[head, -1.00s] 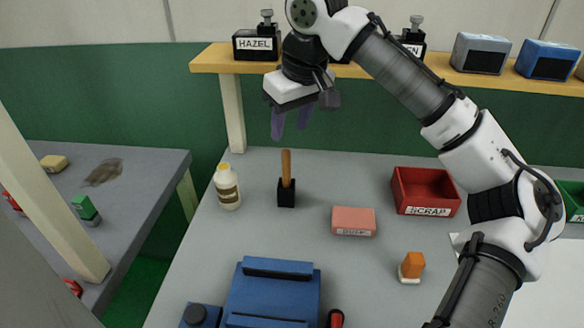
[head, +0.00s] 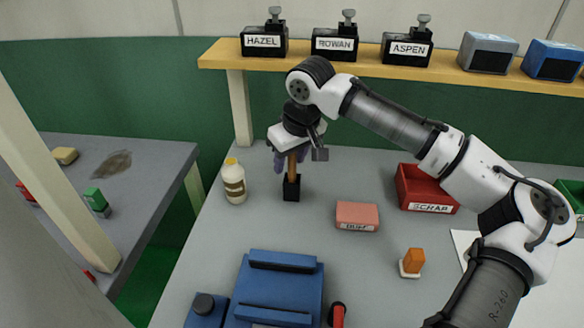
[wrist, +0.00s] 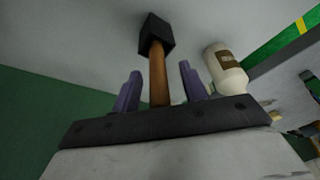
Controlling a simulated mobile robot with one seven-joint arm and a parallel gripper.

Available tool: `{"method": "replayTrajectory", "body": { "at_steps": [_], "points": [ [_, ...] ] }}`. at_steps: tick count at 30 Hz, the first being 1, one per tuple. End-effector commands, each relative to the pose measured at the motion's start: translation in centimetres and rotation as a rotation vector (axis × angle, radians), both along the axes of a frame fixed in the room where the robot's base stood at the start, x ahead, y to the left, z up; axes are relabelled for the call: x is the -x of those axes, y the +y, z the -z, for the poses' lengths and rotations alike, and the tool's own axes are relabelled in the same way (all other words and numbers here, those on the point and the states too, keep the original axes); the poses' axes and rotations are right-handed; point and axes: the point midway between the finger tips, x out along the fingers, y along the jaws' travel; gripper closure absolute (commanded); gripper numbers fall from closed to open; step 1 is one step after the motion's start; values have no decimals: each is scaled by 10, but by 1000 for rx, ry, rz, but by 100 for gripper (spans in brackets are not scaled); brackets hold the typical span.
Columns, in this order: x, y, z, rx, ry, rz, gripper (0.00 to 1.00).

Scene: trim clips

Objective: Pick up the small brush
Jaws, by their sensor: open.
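The small brush is the upright piece with a wooden handle (head: 292,164) and a black block-shaped lower end (head: 291,188), standing on the grey bench. My gripper (head: 291,160) has come down over the top of the handle from above. In the wrist view, the two purple fingers of my gripper (wrist: 158,68) are open, one on each side of the brown handle (wrist: 158,76). Gaps show between handle and fingers. The black end (wrist: 156,33) lies beyond the fingertips. The handle's top is hidden by my gripper.
A white bottle (head: 234,182) stands close on the left and also shows in the wrist view (wrist: 226,68). A pink block (head: 357,216), a red SCRAP tray (head: 428,190) and an orange piece (head: 412,262) are to the right. A blue case (head: 275,290) lies in front. A shelf (head: 360,70) runs behind.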

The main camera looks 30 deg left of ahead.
Motion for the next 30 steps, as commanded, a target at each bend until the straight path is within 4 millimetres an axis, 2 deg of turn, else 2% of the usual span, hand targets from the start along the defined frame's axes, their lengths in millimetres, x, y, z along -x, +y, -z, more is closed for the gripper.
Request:
{"method": "replayTrajectory", "body": {
  "at_steps": [4,14,23,30],
  "points": [
    [0,0,0,0,0,0,57],
    [0,0,0,0,0,0,100],
    [0,0,-1,-1,-1,0,100],
    [0,1,-19,-1,-3,0,100]
  ]
}}
